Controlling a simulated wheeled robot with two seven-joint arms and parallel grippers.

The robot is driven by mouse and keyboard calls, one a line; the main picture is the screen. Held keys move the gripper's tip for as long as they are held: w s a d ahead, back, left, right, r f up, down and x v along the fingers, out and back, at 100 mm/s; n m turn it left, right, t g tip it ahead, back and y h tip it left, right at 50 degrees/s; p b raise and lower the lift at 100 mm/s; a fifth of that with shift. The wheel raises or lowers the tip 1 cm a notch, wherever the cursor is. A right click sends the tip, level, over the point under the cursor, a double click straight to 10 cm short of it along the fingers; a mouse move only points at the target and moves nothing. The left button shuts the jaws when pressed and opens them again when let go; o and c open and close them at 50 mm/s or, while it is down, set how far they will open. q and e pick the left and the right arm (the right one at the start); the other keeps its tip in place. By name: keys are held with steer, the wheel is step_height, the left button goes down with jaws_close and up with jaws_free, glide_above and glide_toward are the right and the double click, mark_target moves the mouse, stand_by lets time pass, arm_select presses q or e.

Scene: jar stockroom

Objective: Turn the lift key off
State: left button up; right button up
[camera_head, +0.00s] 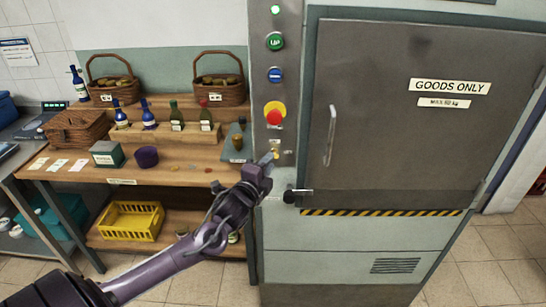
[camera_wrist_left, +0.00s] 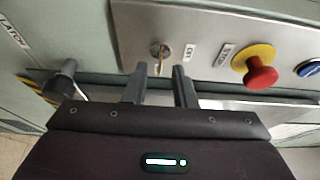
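The lift key (camera_wrist_left: 160,60) is a small brass-coloured key standing in a round metal lock on the steel control panel (camera_wrist_left: 130,20). In the head view the key (camera_head: 276,152) is low on the panel, partly hidden by my gripper. My left gripper (camera_head: 269,160) is right at the key. In the left wrist view its two fingers (camera_wrist_left: 160,75) are apart, with the key showing in line with the gap between them. I cannot tell whether the fingers reach around the key. Nothing is held. My right gripper is in neither view.
A red emergency button (camera_head: 274,114) on a yellow collar sits above the key. A blue button (camera_head: 275,75) and green UP button (camera_head: 275,41) are higher. A black latch knob (camera_head: 290,195) sticks out below right. A wooden jar shelf (camera_head: 190,175) stands left.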

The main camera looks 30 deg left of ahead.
arm_select(q)
steer(key=shift+w+a, duration=0.2)
steer(key=shift+w, duration=1.2)
jaws_close()
